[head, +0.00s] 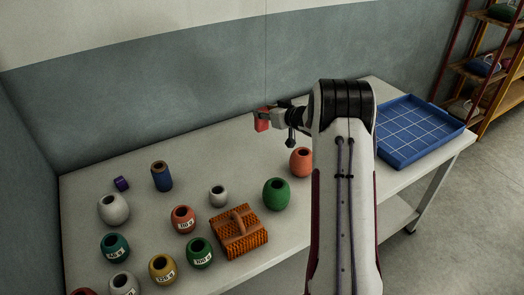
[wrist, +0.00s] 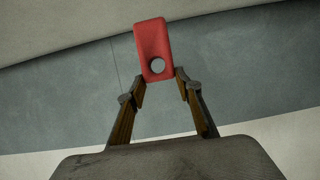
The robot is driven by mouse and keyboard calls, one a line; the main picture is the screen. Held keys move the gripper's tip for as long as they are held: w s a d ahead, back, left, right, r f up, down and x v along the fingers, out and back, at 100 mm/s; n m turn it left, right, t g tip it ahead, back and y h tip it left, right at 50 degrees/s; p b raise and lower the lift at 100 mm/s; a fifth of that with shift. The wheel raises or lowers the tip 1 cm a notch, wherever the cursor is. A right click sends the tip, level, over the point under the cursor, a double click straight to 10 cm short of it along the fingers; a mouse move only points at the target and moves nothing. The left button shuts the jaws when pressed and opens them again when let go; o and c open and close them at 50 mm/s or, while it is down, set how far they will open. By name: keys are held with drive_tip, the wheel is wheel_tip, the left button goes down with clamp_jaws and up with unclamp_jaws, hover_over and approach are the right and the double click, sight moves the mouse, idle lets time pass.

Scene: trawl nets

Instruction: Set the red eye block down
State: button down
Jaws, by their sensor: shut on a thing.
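The red eye block (head: 262,124) is held up above the back part of the table (head: 222,161), left of my arm. In the wrist view the red block (wrist: 152,42) is a rounded slab with a round hole near its lower end. My gripper (wrist: 158,84) is shut on the block's lower end, with one finger on each side. In the head view my gripper (head: 272,118) is partly hidden behind the block and wrist. The block appears clear of the table, with wall behind it.
A blue gridded tray (head: 432,157) sits on the right end. An orange bristled brush (head: 238,238), a green float (head: 276,194), an orange float (head: 301,162) and several other floats cover the left and front.

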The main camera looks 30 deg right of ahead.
sight(264, 124)
drive_tip(key=shift+r, duration=0.1)
idle(0.3)
drive_tip(key=shift+f, duration=3.15)
drive_tip(key=shift+f, duration=1.85)
drive_tip(key=shift+f, duration=0.15)
drive_tip(key=c, duration=1.4)
unclamp_jaws()
